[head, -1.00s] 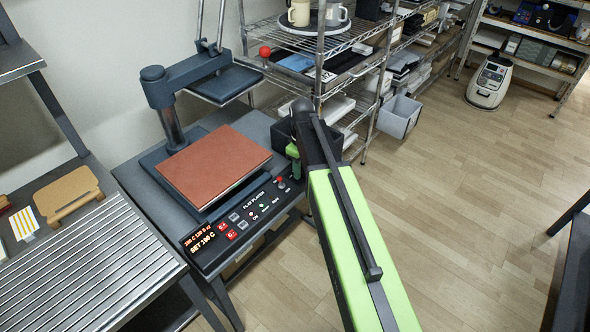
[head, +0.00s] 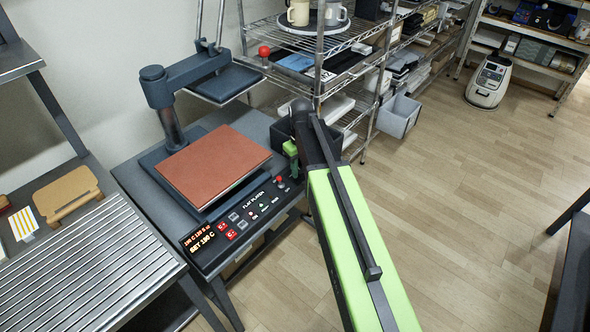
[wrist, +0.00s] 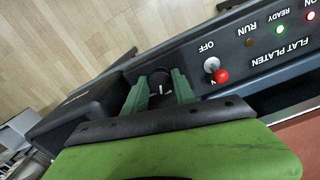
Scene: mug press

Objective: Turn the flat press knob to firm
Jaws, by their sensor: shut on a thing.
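The flat press (head: 215,165) stands on a grey table, its upper plate swung up at the back and a brown pad on its bed. Its dark control panel (head: 245,215) faces the front; the wrist view shows "FLAT PLATEN", READY, RUN and OFF upside down. The black press knob (wrist: 160,77) has a white mark and sits at the panel's end beside the red-tipped toggle (wrist: 217,72). My gripper (wrist: 160,93) is shut on the knob, one green finger on each side. In the head view my gripper (head: 291,155) covers the knob. I cannot read any firm marking.
A wire shelf (head: 325,75) with mugs and trays rises behind the press table. A slatted metal table (head: 85,265) is at the left.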

